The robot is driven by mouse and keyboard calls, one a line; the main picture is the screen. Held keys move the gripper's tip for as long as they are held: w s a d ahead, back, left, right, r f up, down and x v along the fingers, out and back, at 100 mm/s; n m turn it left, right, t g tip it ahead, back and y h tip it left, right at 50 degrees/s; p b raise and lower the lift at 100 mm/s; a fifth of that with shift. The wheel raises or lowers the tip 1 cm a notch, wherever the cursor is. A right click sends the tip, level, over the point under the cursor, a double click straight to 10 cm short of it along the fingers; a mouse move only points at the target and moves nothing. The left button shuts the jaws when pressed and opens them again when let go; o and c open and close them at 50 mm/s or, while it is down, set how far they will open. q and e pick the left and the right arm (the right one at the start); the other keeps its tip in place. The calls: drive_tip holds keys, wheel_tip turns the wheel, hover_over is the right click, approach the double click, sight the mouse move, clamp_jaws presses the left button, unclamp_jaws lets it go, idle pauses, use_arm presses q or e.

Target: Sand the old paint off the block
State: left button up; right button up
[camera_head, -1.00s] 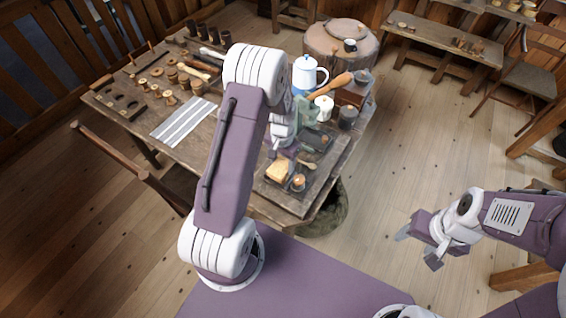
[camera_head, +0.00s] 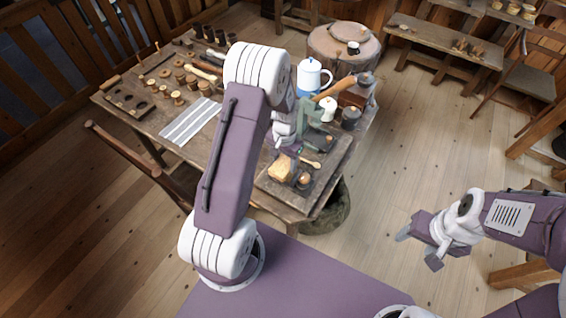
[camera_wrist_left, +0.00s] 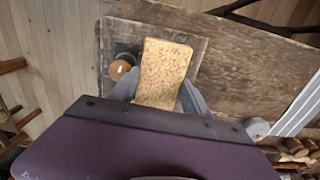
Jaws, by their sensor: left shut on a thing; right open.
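A tan, speckled block (camera_wrist_left: 163,72) fills the space between the fingers of my left gripper (camera_wrist_left: 160,98) in the left wrist view. In the head view this tan block (camera_head: 279,172) shows below my left gripper (camera_head: 284,155), over the near part of a dark wooden tray or board (camera_head: 307,203). I cannot tell whether it touches the board. I cannot pick out a block with old paint. My right gripper (camera_head: 420,240) is open and empty, off the table at the right.
A blue-white kettle (camera_head: 311,76), white jug (camera_head: 328,108) and dark pot (camera_head: 350,117) stand behind. Several spools (camera_head: 178,96) and a striped cloth (camera_head: 190,122) occupy the table's left.

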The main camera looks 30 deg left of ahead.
use_arm(q)
wheel_tip(320, 180, up, 3)
drive_tip(key=shift+s+r+p, duration=0.1)
drive_tip(key=shift+p, duration=0.85)
drive_tip(key=shift+r+p, duration=0.65)
